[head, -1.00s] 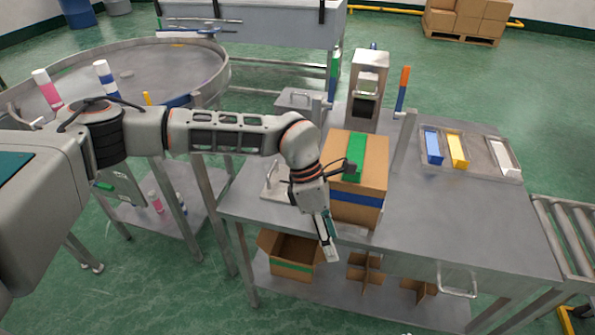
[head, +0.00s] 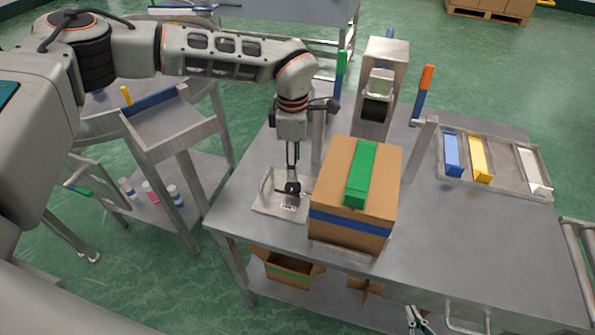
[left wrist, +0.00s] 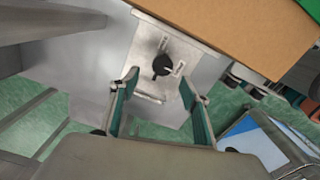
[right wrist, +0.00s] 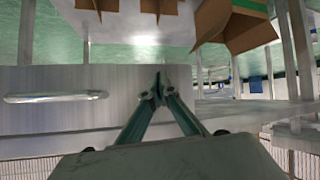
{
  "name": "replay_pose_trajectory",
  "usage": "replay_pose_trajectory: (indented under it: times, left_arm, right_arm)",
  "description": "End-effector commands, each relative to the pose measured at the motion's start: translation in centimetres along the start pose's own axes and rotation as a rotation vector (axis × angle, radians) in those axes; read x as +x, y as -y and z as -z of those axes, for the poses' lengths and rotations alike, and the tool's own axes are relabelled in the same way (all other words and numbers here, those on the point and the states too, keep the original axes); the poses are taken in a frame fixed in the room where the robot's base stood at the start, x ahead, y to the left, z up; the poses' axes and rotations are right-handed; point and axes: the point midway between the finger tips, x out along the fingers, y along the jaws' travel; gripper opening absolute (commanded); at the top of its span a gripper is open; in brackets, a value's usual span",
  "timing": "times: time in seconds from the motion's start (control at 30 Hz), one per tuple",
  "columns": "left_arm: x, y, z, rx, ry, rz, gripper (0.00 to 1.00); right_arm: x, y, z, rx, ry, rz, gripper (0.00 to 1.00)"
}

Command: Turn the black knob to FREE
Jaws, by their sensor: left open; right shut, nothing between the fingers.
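The black knob (head: 292,188) sits on a light metal plate (head: 264,206) at the table's near left. In the left wrist view the knob (left wrist: 161,66) is round with a small light mark on its right side. Two pale labels (left wrist: 179,69) flank it; their lettering is too small to read. My left gripper (head: 292,168) points down over the knob; contact cannot be told. In the left wrist view its open fingers (left wrist: 157,80) spread either side of the knob's line. My right gripper (head: 417,323) is shut and empty below the table's front edge; its tips meet in the right wrist view (right wrist: 160,84).
A cardboard box (head: 342,230) with a green block (head: 360,175) on top stands close right of the plate. A press-like machine (head: 382,75) stands behind it. A tray (head: 505,184) with blue, yellow and white pieces lies at right. The table's front right is clear.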

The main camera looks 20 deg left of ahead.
Motion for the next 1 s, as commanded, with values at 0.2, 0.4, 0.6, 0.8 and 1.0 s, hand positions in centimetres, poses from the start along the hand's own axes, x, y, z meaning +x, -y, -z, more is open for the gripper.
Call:
replay_pose_trajectory:
  times: [0.2,0.4,0.6,0.8,1.0]
  left_arm:
    - [2.9,0.1,0.0,0.000,-0.002,0.005,0.46]
    - [5.8,0.1,0.0,-0.001,0.000,0.003,0.46]
    - [7.3,0.1,0.0,0.000,0.000,0.002,0.46]
    - [7.5,0.1,0.0,0.000,0.001,0.001,0.46]
    - [7.5,0.1,0.0,0.000,0.000,0.001,0.18]
  right_arm:
    - [-0.7,0.4,-0.8,0.003,0.019,0.005,0.00]
    - [-0.7,0.4,-0.7,0.003,0.020,0.006,0.00]
    - [-0.6,0.2,-0.1,0.001,0.012,0.004,0.00]
    - [-0.6,0.2,-0.1,0.001,0.011,0.004,0.00]
    - [-0.6,0.2,0.0,0.001,0.009,0.003,0.00]
